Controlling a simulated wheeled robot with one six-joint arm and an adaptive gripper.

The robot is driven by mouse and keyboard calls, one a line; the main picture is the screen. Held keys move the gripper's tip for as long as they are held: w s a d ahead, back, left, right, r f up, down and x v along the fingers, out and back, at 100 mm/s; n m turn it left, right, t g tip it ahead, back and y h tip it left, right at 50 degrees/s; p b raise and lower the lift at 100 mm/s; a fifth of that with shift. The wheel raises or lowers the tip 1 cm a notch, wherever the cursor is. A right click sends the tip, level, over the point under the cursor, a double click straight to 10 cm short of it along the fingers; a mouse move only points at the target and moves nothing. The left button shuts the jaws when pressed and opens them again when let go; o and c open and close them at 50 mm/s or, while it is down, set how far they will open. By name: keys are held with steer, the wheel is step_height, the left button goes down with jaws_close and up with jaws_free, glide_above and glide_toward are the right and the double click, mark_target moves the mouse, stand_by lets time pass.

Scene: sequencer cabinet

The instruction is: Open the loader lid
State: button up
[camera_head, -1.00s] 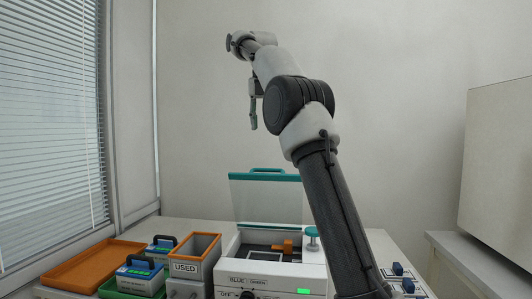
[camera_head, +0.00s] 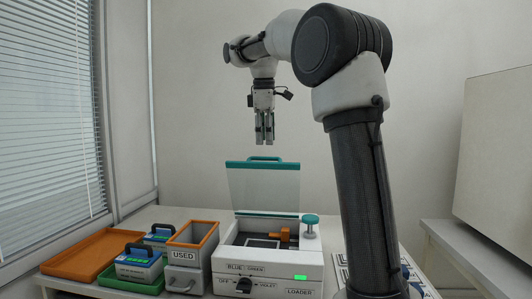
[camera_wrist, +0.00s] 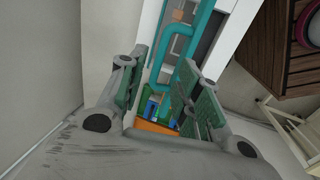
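The loader (camera_head: 270,262) is a white box on the bench with a dial and a lit green light on its front. Its lid (camera_head: 264,188) is a clear panel with a teal top edge and teal handle (camera_head: 265,158). The lid stands raised, nearly upright, at the loader's back. My gripper (camera_head: 265,142) points down above the lid handle, with a gap between them. In the wrist view the fingers are apart with nothing held between them, and the teal handle (camera_wrist: 186,42) shows beyond them.
An orange piece (camera_head: 285,236) sits inside the loader, and a teal knob (camera_head: 310,221) stands at its right. The USED bin (camera_head: 193,236), blue-topped cartridges (camera_head: 140,262) and an orange tray (camera_head: 85,257) are to the left. A large pale box (camera_head: 495,170) stands at right.

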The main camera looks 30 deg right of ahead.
steer(key=x, duration=0.5)
steer(key=shift+f, duration=0.35)
jaws_close()
